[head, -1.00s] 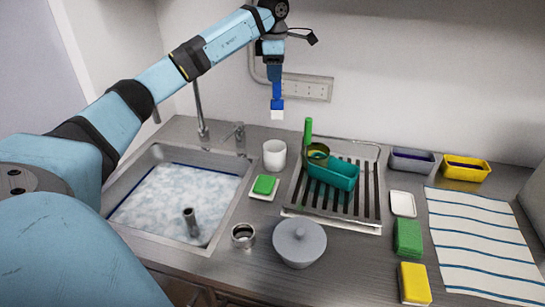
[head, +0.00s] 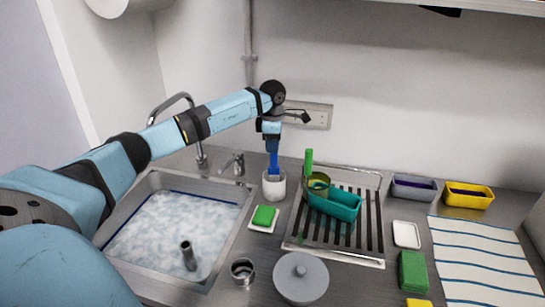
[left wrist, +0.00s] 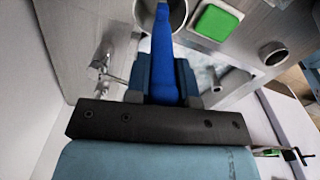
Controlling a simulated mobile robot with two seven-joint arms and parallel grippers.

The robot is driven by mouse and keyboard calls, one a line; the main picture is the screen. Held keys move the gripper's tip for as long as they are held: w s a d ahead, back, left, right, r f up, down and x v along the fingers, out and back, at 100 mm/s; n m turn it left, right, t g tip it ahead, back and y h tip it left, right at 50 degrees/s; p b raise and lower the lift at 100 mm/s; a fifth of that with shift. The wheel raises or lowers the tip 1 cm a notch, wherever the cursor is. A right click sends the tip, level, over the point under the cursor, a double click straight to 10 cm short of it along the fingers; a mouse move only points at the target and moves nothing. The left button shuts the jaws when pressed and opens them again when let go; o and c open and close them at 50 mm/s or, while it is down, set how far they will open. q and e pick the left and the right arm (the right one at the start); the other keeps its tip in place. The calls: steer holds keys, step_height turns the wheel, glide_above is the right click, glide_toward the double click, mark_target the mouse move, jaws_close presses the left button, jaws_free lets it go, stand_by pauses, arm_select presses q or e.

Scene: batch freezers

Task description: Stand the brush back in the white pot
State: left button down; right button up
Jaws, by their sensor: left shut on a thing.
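My left gripper (head: 272,147) points down above the white pot (head: 274,188) and is shut on the brush (head: 273,164). The brush is upright with a blue handle. Its lower end is inside the pot's mouth, so the white head is hidden. The pot stands on the counter between the sink and the drying rack. In the left wrist view, the blue handle (left wrist: 163,45) lies between the fingers and runs into the round pot rim (left wrist: 186,12). I cannot tell whether the brush touches the pot's bottom. My right gripper is not in view.
The tap (head: 238,160) is close left of the pot. A green sponge on a white dish (head: 262,227) is in front. A grey lidded bowl (head: 301,279) stands nearer.

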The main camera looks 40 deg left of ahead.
mark_target(273, 166)
arm_select(q)
step_height(273, 166, down, 4)
steer(key=shift+f+p, duration=0.25)
steer(key=shift+p, duration=0.05)
steer(key=shift+f, duration=0.35)
steer(key=shift+f, duration=0.15)
steer(key=c, duration=1)
jaws_free()
